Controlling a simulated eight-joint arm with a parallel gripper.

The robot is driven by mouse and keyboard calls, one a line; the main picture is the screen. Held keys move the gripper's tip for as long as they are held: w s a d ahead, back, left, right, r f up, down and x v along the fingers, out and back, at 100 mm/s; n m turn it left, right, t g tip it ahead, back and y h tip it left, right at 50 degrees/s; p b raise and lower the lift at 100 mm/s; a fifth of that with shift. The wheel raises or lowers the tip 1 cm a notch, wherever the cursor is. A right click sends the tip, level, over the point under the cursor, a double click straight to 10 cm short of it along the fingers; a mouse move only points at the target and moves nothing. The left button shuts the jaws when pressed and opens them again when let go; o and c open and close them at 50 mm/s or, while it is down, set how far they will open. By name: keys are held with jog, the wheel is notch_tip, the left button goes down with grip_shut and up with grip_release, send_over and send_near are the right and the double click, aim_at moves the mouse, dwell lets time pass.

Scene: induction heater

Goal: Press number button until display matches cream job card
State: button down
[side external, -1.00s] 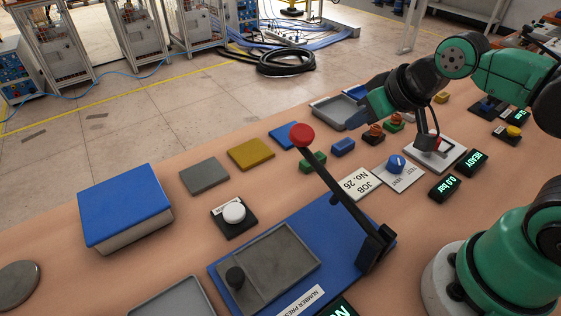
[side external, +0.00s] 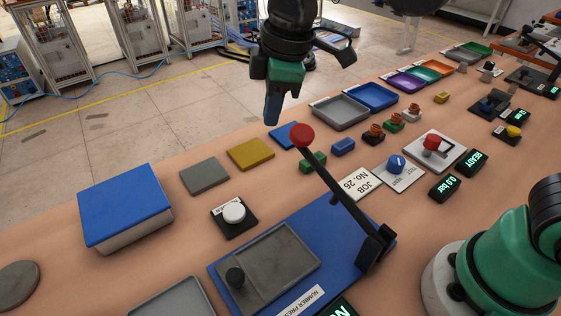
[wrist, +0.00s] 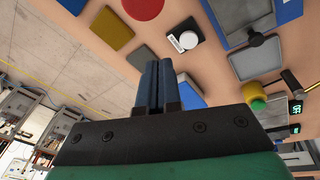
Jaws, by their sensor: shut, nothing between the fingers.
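The number press is a blue base (side external: 216,273) with a grey recessed plate and a black lever ending in a red ball (side external: 302,135). Its front label is cut off, and so is the display (side external: 341,308) at the bottom edge, so its number cannot be read. A white round button (side external: 234,212) sits on a black plate behind the press; it also shows in the wrist view (wrist: 188,40). The pale job card (side external: 360,183) reads "JOB No. 26". My gripper (side external: 272,112) is shut and empty, fingers down, high behind the red ball and apart from the button.
The raised lever stands between the button and the card. A thick blue box (side external: 125,205), a grey plate (side external: 204,176) and a yellow plate (side external: 250,153) lie left of my gripper. A blue knob (side external: 396,163) and a red knob (side external: 432,142) stand to the right.

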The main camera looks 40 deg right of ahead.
aim_at(234, 211)
jog(key=a+n+g, duration=0.2)
jog(key=a+n, duration=0.3)
jog(key=a, duration=0.2)
jog(key=shift+w+a+f+n+h, duration=0.2)
jog(key=shift+f+n+h, duration=0.1)
jog(key=shift+f+h, duration=0.1)
jog(key=shift+d, duration=0.1)
jog(key=f, duration=1.4)
jog(key=shift+w, duration=0.2)
jog(key=shift+f, duration=0.1)
jog(key=shift+f, duration=0.9)
notch_tip(234, 211, up, 15)
jog(key=shift+s+f, duration=0.15)
